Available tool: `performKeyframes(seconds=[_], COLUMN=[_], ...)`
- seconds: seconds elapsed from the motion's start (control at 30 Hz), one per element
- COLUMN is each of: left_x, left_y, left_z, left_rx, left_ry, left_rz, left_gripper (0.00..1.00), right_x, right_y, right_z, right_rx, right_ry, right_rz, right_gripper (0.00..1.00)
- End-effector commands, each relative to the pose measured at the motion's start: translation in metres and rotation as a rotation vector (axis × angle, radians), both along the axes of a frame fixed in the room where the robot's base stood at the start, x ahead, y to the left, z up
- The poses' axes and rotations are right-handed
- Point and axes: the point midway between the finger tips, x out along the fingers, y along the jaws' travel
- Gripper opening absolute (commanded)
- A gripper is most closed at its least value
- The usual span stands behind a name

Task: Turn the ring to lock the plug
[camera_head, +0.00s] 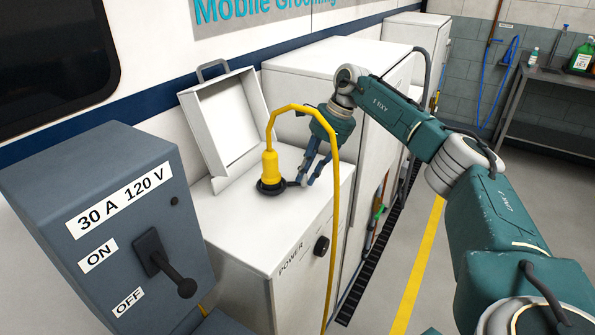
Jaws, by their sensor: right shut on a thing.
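The yellow plug (270,164) stands upright on the white cabinet's top, its cable arching from its upper end to the right and down the cabinet's front. The black ring (268,189) is around the plug's base. My right gripper (302,182) comes in from the upper right, with its fingers pointing down at the ring's right side. It is shut on the ring there; the exact contact is small and partly hidden by the fingers. My left gripper is not in view.
An open white lid (222,122) stands behind the plug. A grey switch box (100,215) with a black lever (166,266) slanting downward is at the left front. The yellow cable (335,215) hangs close beside my gripper. Clear floor lies to the right.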

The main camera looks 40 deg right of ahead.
Motion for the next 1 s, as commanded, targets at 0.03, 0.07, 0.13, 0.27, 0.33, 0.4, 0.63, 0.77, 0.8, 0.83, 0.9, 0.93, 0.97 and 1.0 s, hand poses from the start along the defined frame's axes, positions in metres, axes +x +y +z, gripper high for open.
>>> performKeyframes(seconds=[0.03, 0.07, 0.13, 0.27, 0.33, 0.4, 0.63, 0.77, 0.8, 0.83, 0.9, 0.93, 0.97, 1.0], left_x=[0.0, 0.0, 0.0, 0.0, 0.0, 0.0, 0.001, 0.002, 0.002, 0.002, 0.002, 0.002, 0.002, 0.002], left_y=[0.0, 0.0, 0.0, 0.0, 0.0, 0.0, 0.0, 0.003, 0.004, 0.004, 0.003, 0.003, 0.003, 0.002], left_z=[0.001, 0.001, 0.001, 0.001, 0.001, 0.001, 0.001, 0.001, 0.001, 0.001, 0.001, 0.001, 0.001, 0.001], left_rx=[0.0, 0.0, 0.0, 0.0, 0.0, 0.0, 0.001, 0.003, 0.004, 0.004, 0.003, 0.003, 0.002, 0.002], left_ry=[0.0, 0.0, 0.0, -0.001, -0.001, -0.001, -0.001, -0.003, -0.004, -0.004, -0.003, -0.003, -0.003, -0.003], left_rz=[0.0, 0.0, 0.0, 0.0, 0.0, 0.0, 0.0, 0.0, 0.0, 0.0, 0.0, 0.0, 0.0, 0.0], left_gripper=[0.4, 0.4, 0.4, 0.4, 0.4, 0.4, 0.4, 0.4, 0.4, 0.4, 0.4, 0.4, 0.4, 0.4], right_x=[0.004, 0.004, 0.004, 0.004, 0.004, 0.004, 0.003, 0.002, 0.001, 0.001, 0.0, 0.0, -0.001, -0.002], right_y=[0.002, 0.001, 0.001, 0.001, 0.001, 0.001, 0.0, -0.001, -0.001, -0.002, -0.004, -0.005, -0.007, -0.009], right_z=[0.006, 0.006, 0.006, 0.007, 0.007, 0.007, 0.005, 0.004, 0.004, 0.005, 0.01, 0.014, 0.018, 0.025], right_rx=[0.007, 0.007, 0.007, 0.007, 0.007, 0.007, 0.005, 0.003, 0.003, 0.003, 0.002, 0.002, 0.002, 0.003], right_ry=[-0.019, -0.02, -0.021, -0.021, -0.021, -0.021, -0.015, -0.011, -0.011, -0.011, -0.012, -0.012, -0.012, -0.013], right_rz=[0.005, 0.006, 0.007, 0.007, 0.007, 0.007, 0.005, 0.004, 0.004, 0.003, 0.003, 0.002, 0.002, 0.002], right_gripper=[0.0, 0.0, 0.0, 0.0, 0.0, 0.0, 0.36, 0.36, 0.36, 0.36, 0.36, 0.36, 0.36, 0.36])
